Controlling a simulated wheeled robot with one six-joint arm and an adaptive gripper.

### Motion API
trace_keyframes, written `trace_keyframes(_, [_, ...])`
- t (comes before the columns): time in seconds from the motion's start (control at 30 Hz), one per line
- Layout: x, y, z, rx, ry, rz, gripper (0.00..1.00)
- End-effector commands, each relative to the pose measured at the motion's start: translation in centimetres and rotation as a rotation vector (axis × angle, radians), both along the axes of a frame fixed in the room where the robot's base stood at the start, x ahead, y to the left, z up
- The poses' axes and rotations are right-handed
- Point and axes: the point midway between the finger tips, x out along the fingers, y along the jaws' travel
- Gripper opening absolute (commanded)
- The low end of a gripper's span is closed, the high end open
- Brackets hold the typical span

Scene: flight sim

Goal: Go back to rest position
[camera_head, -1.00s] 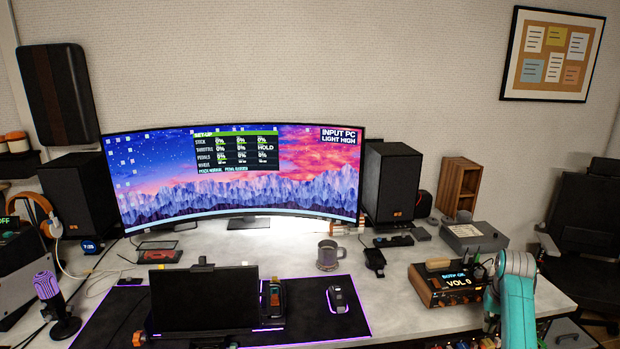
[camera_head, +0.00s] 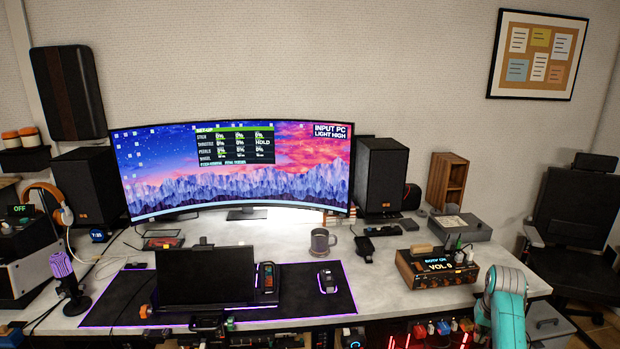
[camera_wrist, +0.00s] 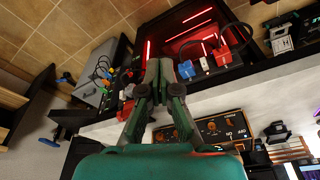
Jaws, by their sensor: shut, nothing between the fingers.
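My gripper (camera_wrist: 163,85) shows in the wrist view, its two dark green fingers together with nothing between them. It points past the desk edge toward a red-lit unit and the tiled floor. In the head view my teal arm stands at the lower right, in front of the desk's right part, and the gripper itself is not visible there.
In the wrist view, colored plugs (camera_wrist: 205,65) and a grey box with cables (camera_wrist: 98,75) lie near the fingers. A black chair (camera_head: 575,230) stands right.

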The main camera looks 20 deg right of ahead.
Motion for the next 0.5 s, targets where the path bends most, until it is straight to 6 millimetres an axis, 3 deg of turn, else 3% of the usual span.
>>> trace_keyframes(0.27, [0.1, 3.6, -4.7, -0.036, -0.042, 0.041, 0.0])
trace_keyframes(0.5, [-0.6, 9.5, -10.8, -0.091, -0.113, 0.103, 0.0])
